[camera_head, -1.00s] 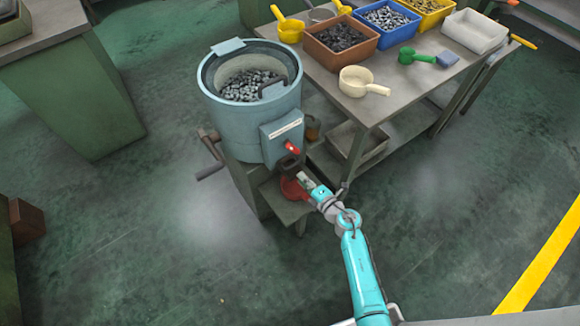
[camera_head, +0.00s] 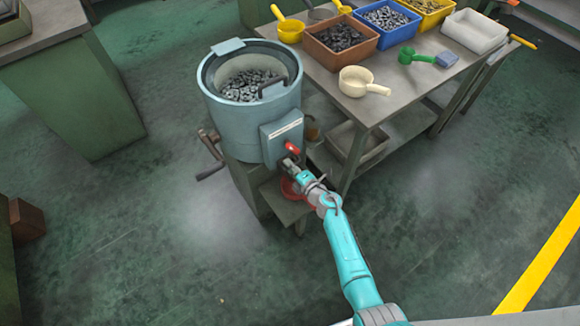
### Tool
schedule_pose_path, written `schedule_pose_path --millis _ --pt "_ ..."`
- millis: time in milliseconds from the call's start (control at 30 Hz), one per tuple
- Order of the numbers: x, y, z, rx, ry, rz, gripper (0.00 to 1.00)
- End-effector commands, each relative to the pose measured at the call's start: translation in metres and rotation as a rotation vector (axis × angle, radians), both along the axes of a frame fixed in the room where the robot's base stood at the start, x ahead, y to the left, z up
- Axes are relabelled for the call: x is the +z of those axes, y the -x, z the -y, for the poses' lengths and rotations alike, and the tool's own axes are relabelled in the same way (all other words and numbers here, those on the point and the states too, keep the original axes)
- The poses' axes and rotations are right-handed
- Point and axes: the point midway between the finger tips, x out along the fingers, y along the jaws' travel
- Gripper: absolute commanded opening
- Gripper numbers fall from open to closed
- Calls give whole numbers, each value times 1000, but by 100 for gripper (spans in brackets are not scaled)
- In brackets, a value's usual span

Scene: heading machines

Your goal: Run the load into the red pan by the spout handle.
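The blue-grey drum (camera_head: 228,128) stands left of the table with grey metal pieces, the load (camera_head: 250,84), inside it. My gripper (camera_head: 288,164) is right below the red handle, at the spout. Whether it touches the handle, and whether its fingers are open or shut, cannot be made out. The red pan (camera_head: 289,187) sits on a low shelf under the spout, partly hidden by my arm.
A crank (camera_head: 209,173) sticks out on the drum's left side. The table (camera_head: 408,93) at right holds a brown bin (camera_head: 318,52), a blue bin, a yellow bin, a white tray (camera_head: 460,38), and several scoops, including a cream one (camera_head: 354,80). The floor at right is clear.

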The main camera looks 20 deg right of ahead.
Motion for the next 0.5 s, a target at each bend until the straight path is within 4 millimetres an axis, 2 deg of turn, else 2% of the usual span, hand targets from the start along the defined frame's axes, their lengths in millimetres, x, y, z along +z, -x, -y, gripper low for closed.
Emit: schedule_pose_path --millis 67,333,500 --pt "0 0 0 0 0 0 0" --pt "0 1 0 0 0 0 0" --pt "-1 15 5 0 0 -1 0"
